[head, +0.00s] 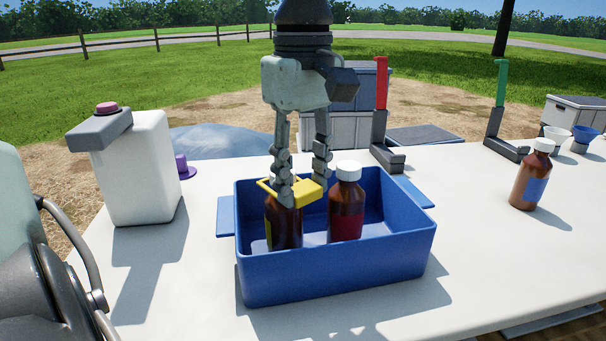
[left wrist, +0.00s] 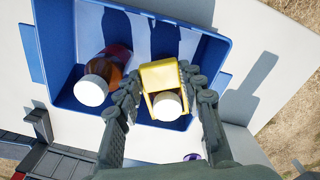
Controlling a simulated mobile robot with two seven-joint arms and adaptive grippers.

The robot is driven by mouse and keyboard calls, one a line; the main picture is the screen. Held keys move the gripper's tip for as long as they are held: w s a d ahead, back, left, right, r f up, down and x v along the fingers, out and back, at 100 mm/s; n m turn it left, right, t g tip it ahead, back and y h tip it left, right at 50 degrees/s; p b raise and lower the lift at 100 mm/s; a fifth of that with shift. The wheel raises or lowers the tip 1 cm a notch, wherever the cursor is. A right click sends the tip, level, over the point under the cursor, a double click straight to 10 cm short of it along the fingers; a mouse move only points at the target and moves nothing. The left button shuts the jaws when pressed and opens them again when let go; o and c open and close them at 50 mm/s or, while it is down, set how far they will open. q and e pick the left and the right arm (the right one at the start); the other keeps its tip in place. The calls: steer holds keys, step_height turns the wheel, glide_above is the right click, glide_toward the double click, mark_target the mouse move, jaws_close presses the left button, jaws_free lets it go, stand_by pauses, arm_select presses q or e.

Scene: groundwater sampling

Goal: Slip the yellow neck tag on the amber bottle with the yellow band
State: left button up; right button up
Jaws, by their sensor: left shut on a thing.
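My left gripper (head: 304,190) comes down from above, shut on the yellow neck tag (head: 312,189). Below it, the amber bottle with the yellow band (head: 284,228) stands upright in the blue tray (head: 340,270), on the left side. Its yellow band shows only as a strip at the left edge. The tag's thin loop lies around the bottle's top, near the white cap. In the left wrist view the cap (left wrist: 167,106) shows inside the frame of the tag (left wrist: 160,75). Fingers partly hide the neck, so I cannot tell whether the loop rests on it. My right gripper is not in view.
An amber bottle with a red label (head: 346,218) stands close right in the same tray. A blue-labelled amber bottle (head: 533,182) stands at the table's right. A white jug (head: 140,170) stands left; red (head: 381,85) and green (head: 501,85) uprights stand behind.

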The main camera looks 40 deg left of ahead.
arm_select(q)
steer(key=shift+f, duration=0.1)
steer(key=o, duration=0.9)
steer(key=shift+o, duration=0.2)
step_height(320, 180, up, 12)
stand_by(0.8)
